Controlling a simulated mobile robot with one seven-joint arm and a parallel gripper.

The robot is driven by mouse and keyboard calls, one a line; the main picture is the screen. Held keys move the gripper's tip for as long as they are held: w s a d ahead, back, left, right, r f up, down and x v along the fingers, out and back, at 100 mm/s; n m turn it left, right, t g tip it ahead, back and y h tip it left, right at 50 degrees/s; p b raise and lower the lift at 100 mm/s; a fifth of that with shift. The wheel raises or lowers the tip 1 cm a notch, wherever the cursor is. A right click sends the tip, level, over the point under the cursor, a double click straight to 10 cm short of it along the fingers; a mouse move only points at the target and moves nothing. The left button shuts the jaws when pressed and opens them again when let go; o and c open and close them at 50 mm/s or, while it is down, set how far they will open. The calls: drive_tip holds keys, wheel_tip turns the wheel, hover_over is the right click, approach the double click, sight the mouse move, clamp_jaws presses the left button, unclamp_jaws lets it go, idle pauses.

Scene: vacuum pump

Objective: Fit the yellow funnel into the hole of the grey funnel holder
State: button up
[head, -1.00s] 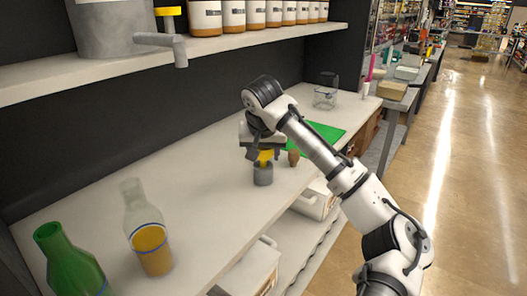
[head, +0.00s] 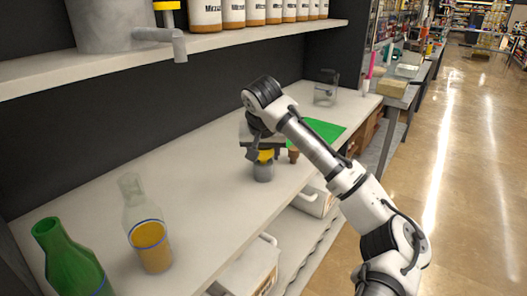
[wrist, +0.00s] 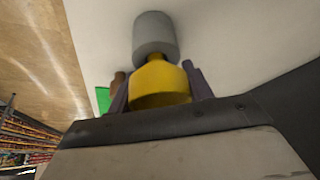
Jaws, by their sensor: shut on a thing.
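The yellow funnel (head: 265,155) is held in my gripper (head: 262,150), above the bench. In the wrist view the yellow funnel (wrist: 160,82) sits between the two dark fingers (wrist: 160,92), its narrow neck pointing away from my palm. The grey funnel holder (head: 263,173) is a short upright cylinder on the white bench, directly under the funnel. In the wrist view the holder (wrist: 155,35) meets the end of the funnel's neck. The hole is hidden, so I cannot tell how far the neck is inside it.
A small brown object (head: 293,155) stands just right of the holder, near a green mat (head: 322,130). A clear flask with orange liquid (head: 150,245) and a green bottle (head: 70,262) stand at the front left. A shelf (head: 110,62) overhangs the back of the bench (head: 205,185).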

drive_tip(key=shift+f, duration=0.55)
drive_tip(key=o, duration=1.1)
drive_tip(key=shift+c, duration=0.2)
drive_tip(key=shift+r, duration=0.1)
drive_tip(key=b+v, duration=0.2)
drive_tip(key=v, duration=1.1)
drive_tip(key=shift+s+r, duration=0.2)
drive_tip(key=shift+r, duration=0.1)
